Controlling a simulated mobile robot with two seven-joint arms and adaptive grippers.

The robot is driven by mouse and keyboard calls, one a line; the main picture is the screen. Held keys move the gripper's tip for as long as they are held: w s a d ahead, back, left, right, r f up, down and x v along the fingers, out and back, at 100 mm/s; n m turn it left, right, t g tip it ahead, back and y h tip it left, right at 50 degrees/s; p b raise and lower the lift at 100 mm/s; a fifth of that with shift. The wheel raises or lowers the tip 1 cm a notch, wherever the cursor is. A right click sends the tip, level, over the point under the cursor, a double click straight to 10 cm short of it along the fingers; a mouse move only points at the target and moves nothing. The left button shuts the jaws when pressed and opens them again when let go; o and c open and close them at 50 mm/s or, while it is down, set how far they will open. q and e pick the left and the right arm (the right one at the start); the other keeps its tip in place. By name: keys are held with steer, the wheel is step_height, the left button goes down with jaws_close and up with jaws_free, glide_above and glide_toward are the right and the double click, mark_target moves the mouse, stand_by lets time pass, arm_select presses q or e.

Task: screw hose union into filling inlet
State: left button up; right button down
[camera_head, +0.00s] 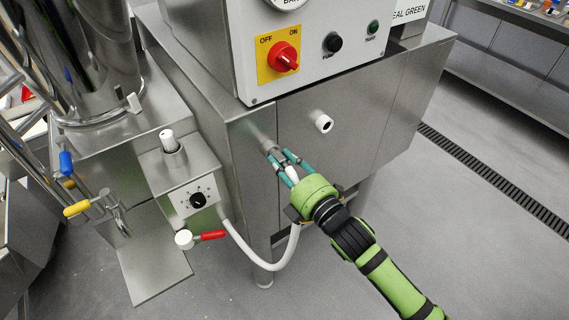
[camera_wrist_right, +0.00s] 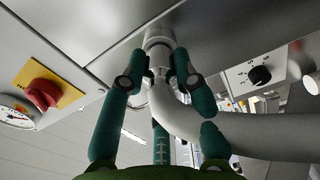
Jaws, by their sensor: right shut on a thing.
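My right gripper (camera_head: 283,160) reaches in from the lower right and is shut on the hose union (camera_wrist_right: 159,65) at the end of the white hose (camera_head: 262,262). In the right wrist view, its green fingers (camera_wrist_right: 158,72) stand on both sides of the union. The union lines up with the metal filling inlet (camera_head: 266,143) on the steel cabinet; whether the threads are engaged cannot be told. The hose (camera_wrist_right: 175,112) bends away beside the fingers. In the head view, the fingers hide most of the union. My left gripper is not in view.
The hose hangs in a loop near a red-handled valve (camera_head: 201,237) and a dial box (camera_head: 197,200). A red switch (camera_head: 284,59) is above. Open floor lies to the right.

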steer(key=shift+r, duration=0.1)
stand_by(0.4)
steer(key=c, duration=0.9)
jaws_free()
steer(key=shift+w+a, duration=0.1)
steer(key=shift+o, duration=0.2)
steer(key=shift+o, duration=1.1)
